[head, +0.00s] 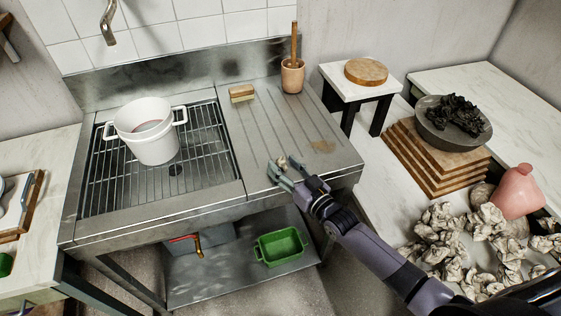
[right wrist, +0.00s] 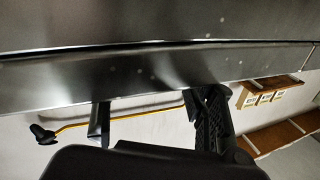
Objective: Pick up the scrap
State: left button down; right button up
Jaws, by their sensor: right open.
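A small tan lump (head: 281,161), which may be the scrap, shows at the fingertips of my right gripper on the metal drainboard (head: 262,130). My right gripper (head: 284,172) is over the front part of the drainboard with its fingers apart. I cannot tell whether the lump lies between the fingers or just beyond them. In the right wrist view the open fingers (right wrist: 155,118) point at the metal of the sink unit, and no lump shows between them. My left gripper is not in view.
A white pot (head: 152,140) stands on the sink's rack at left. A sponge brush (head: 241,93) and a tan cup (head: 292,77) stand at the drainboard's back. A brown stain (head: 322,146) marks its right side. Crumpled pieces (head: 440,228) lie at right. A green tray (head: 281,246) sits below.

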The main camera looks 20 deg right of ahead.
jog(key=shift+w+a, duration=0.2)
jog(key=shift+w, duration=0.3)
jog(key=shift+c, duration=0.6)
jog(key=c, duration=1.1)
